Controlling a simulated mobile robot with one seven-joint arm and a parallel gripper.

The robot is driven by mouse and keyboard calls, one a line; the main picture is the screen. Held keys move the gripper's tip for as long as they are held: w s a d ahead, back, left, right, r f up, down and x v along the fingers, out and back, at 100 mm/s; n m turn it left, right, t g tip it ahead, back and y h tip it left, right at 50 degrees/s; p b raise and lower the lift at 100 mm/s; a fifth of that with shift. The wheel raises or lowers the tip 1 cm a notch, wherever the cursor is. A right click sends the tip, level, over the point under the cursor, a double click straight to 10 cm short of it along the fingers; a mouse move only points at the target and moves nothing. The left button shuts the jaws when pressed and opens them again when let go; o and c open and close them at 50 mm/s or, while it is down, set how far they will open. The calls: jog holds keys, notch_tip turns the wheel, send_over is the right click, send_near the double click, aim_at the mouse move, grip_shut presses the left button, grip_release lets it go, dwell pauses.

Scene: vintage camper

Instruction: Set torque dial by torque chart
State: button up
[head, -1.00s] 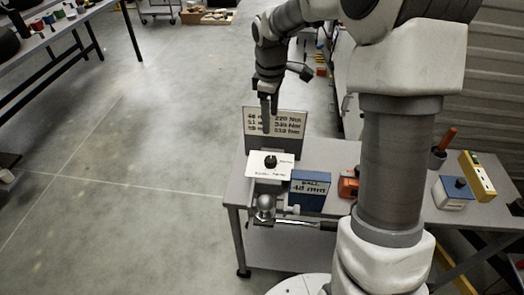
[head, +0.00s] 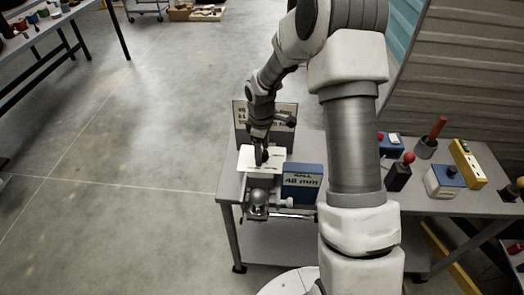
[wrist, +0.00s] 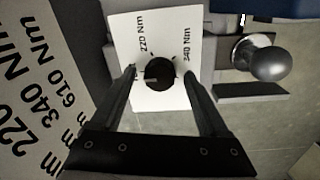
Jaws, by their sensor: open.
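The torque dial (wrist: 159,72) is a black round knob on a white panel (wrist: 178,25). In the wrist view its pale mark points left. The panel carries a "220 Nm" label at upper left and another Nm label at upper right. My gripper (wrist: 160,70) is open, its two fingers at either side of the knob; I cannot tell whether they touch it. In the head view my gripper (head: 261,160) is down over the panel and largely hides the dial. The torque chart (wrist: 30,95) shows partly, with "220", "340 Nm" and "610 Nm" lines; it stands behind the panel in the head view (head: 241,112).
A blue block (head: 302,182) reading "BALL" and what looks like 48 mm stands right of the panel. A metal hitch ball (head: 258,197) is in front of it, also in the wrist view (wrist: 262,60). Tools and boxes stand on the table's right side.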

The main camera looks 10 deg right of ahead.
jog(key=shift+f, duration=0.15)
grip_shut()
dwell(0.4)
jog(key=shift+m, duration=0.4)
jog(key=shift+w+m+b, duration=0.1)
jog(key=shift+m+b, duration=0.55)
jog(key=shift+m, duration=0.45)
jog(key=m+b, duration=0.1)
jog(key=m, duration=0.2)
jog(key=shift+m, duration=0.3)
jog(key=m, duration=0.3)
jog(key=shift+m+b, duration=0.3)
jog(key=shift+b, duration=0.05)
jog(key=shift+m+g, duration=0.3)
jog(key=shift+m, duration=1.5)
